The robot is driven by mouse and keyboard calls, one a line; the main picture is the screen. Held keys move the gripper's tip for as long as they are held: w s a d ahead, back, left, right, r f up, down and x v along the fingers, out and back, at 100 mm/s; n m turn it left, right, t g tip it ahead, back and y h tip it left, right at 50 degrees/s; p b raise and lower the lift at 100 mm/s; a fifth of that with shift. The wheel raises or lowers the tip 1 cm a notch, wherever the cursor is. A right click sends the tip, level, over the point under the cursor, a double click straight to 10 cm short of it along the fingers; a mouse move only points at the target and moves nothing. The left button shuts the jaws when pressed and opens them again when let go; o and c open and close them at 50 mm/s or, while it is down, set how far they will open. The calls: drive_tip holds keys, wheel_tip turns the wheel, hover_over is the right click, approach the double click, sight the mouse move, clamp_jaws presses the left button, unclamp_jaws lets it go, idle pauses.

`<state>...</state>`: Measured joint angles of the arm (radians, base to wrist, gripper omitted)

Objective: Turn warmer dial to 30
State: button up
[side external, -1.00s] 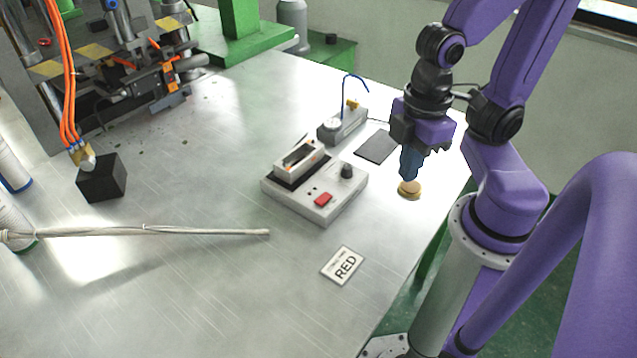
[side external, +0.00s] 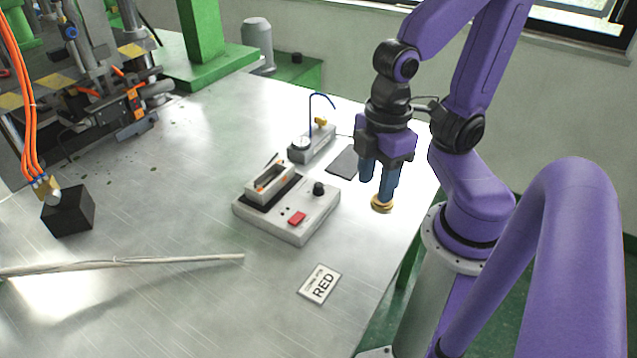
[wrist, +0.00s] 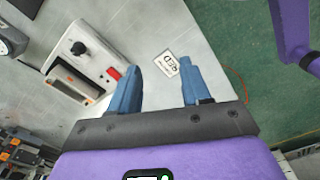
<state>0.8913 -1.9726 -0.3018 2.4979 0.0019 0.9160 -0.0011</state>
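The warmer (side external: 318,215) is a pale box on the metal table with a black dial (side external: 319,188), a red switch (side external: 297,217) and an open tray (side external: 270,184). The dial also shows in the wrist view (wrist: 79,48), left of my fingers; its setting is too small to read. My gripper (side external: 377,188) has blue fingers pointing down, to the right of the warmer and apart from the dial. In the wrist view the fingers (wrist: 155,66) stand apart with nothing between them. A brass round piece (side external: 381,205) shows at the fingertips; I cannot tell if they touch it.
A card marked RED (side external: 320,284) lies in front of the warmer. Behind it are a small device with a blue wire (side external: 313,145) and a dark flat pad (side external: 343,162). A rod (side external: 130,262) and a black block (side external: 68,210) are at left. The table's right edge is near my gripper.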

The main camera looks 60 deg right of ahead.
drive_tip(key=w+d+r+m, duration=0.1)
drive_tip(key=w+d+m, duration=0.1)
drive_tip(key=w+m, duration=0.5)
drive_tip(key=m, duration=0.2)
approach(319, 185)
wheel_tip(319, 185, down, 9)
drive_tip(key=shift+w+a, duration=0.1)
drive_tip(key=shift+w, duration=0.1)
idle(0.7)
clamp_jaws()
